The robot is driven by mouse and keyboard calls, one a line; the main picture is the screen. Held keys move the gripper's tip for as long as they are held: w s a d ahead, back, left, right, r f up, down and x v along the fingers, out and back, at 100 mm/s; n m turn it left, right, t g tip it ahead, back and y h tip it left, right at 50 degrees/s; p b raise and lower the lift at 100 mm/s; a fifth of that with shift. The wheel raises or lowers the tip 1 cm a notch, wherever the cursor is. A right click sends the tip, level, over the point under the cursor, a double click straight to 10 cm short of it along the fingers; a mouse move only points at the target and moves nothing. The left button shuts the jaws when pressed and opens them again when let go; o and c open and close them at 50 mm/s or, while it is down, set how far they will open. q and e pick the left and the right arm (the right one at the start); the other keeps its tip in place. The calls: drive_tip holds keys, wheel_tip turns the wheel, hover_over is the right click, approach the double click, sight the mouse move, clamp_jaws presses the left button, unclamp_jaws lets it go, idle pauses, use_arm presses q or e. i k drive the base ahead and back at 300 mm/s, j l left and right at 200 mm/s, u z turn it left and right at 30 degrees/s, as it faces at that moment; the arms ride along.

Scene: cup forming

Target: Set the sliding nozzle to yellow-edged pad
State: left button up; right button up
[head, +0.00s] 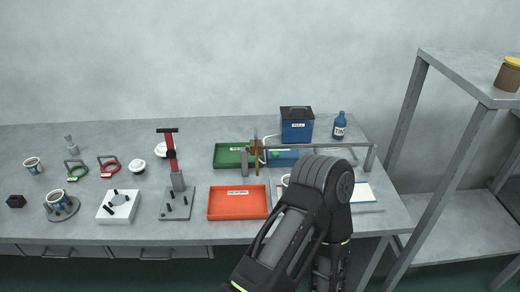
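A grey rail frame (371,158) stands at the right part of the bench, its bar partly hidden behind my black arm. I cannot make out the sliding nozzle; my arm covers the middle of the frame. A white pad with a blue edge (362,193) shows right of my arm. No yellow-edged pad can be made out. A small white round thing (285,180) shows at the arm's left side. An upright brown piece (257,158) stands beside a grey post (244,162). The arm comes in from the bottom; its gripper does not show. My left gripper is out of view.
An orange tray (239,215) and a green tray (228,164) lie left of my arm. A blue box (297,131) and blue bottle (339,126) stand behind. A red-columned press (172,160) and a white block (119,218) stand further left. A grey shelf (465,75) rises at right.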

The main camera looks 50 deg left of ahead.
sight(256, 145)
drive_tip(key=i+l+u, duration=0.15)
drive_tip(key=u, duration=1.8)
